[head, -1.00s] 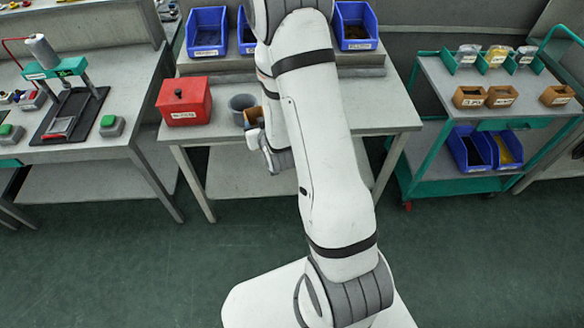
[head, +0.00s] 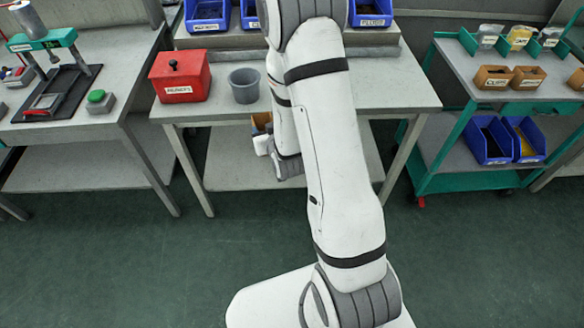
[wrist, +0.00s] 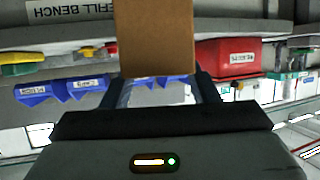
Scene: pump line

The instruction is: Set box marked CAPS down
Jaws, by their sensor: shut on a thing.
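My gripper (wrist: 157,84) is shut on a plain brown box (wrist: 155,38), which stands up between its fingers in the wrist view. I cannot see a CAPS mark on the visible face. In the head view only a small part of the brown box (head: 260,120) shows beside my arm, in front of the fill bench's front edge. My gripper (head: 262,142) is mostly hidden there by my own arm. The fill bench (head: 390,95) has a grey top.
A red REJECTS box (head: 181,80) and a grey cup (head: 243,86) stand on the bench's left half. Blue bins (head: 208,14) line its raised back shelf. The front right top is clear. A green cart (head: 450,75) stands right, a press table (head: 100,130) left.

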